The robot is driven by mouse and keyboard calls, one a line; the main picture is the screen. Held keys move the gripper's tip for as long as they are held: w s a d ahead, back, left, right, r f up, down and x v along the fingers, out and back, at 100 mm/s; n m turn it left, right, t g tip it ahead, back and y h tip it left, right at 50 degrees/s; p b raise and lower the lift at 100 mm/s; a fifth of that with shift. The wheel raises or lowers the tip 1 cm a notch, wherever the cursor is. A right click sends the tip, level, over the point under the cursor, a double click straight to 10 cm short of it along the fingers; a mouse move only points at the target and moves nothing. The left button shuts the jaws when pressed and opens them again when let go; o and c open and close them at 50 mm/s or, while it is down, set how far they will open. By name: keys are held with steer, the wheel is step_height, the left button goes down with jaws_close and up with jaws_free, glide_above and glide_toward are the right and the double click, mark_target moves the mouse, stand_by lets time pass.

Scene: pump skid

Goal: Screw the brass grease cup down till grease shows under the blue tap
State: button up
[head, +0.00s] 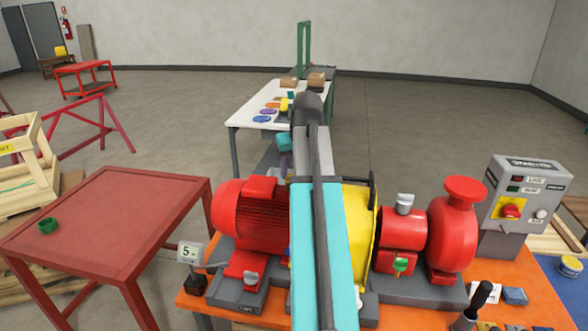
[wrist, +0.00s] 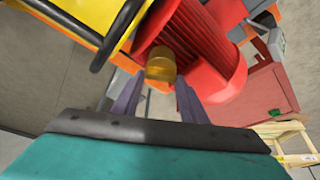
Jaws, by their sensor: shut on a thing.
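A brass-coloured cup (wrist: 160,68) shows in the wrist view between the tips of my gripper (wrist: 158,82), which is shut on it. Behind it is the ribbed red motor (wrist: 205,50); I cannot tell whether the cup is seated on anything. In the head view my gripper (head: 286,158) is partly hidden by my arm, beyond the motor (head: 247,212), and the cup is hidden. A green tap (head: 400,265) hangs below the red bearing housing (head: 402,232), which has a silver cap (head: 404,203) on top. I see no blue tap and no grease.
A yellow guard (head: 361,235) and red pump (head: 452,230) stand on the orange bench (head: 540,290), with a grey control box (head: 520,195) behind. A screwdriver-like tool (head: 474,305) is at the front.

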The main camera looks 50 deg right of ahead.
steer(key=shift+w+a+m+g+h, duration=0.15)
steer(key=shift+m+h, duration=0.2)
steer(key=shift+m, duration=0.6)
steer(key=shift+s+m+g+h, duration=0.15)
steer(key=shift+m+h, duration=0.2)
steer(key=shift+m, duration=0.6)
steer(key=shift+w, duration=0.1)
steer(key=o, duration=1)
steer(key=shift+o, duration=0.2)
steer(key=shift+r, duration=0.15)
steer(key=shift+p+v, duration=0.75)
steer(key=shift+v, duration=0.1)
steer(key=p+v, duration=0.2)
steer(key=v, duration=1)
